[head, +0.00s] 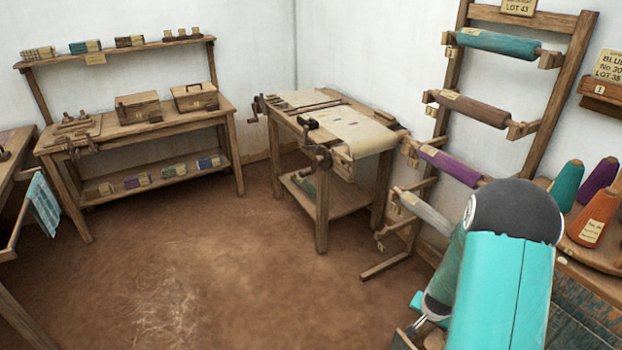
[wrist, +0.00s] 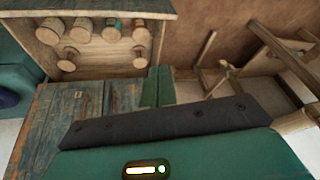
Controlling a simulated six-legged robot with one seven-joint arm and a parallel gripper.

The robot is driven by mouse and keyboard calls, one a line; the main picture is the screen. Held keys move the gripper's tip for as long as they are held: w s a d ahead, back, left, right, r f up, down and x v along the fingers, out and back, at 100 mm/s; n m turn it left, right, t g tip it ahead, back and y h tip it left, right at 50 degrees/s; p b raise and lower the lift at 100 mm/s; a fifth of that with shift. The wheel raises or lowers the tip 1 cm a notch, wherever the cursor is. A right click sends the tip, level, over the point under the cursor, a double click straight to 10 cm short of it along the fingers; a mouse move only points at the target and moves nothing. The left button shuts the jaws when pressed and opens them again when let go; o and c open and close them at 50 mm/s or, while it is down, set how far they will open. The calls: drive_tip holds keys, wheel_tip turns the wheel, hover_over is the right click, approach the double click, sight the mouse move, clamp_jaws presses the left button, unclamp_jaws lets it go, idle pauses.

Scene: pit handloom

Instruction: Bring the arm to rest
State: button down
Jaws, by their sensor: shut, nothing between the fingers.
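My arm (head: 505,270) shows at the lower right of the head view, as turquoise links and a dark rounded joint. It is bent and stands in front of the rack and the cone shelf.
A roller rack (head: 448,100) and a shelf of yarn cones (head: 597,218) stand close by my arm. A cloth-topped table (head: 320,200) and a bench (head: 140,135) stand farther back. The brown floor (head: 200,260) between is open.

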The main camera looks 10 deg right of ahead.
drive_tip(key=a+r+n, duration=0.2)
drive_tip(key=a+r, duration=0.2)
drive_tip(key=r, duration=0.4)
drive_tip(key=s+a+r+n+t+y, duration=0.1)
drive_tip(key=a+r, duration=0.4)
drive_tip(key=r, duration=0.3)
drive_tip(key=a+r+n, duration=0.2)
drive_tip(key=a+r, duration=0.2)
drive_tip(key=r, duration=0.4)
drive_tip(key=s+a+r+n, duration=0.2)
drive_tip(key=s+a+r, duration=0.3)
drive_tip(key=s+r, duration=0.2)
drive_tip(key=s+a+r+n+y, duration=0.1)
drive_tip(key=s+a+r, duration=0.4)
drive_tip(key=s, duration=0.5)
wheel_tip(320, 180, up, 2)
drive_tip(key=shift+s+n+t, duration=0.25)
drive_tip(key=shift+n+t, duration=0.15)
drive_tip(key=shift+n, duration=0.3)
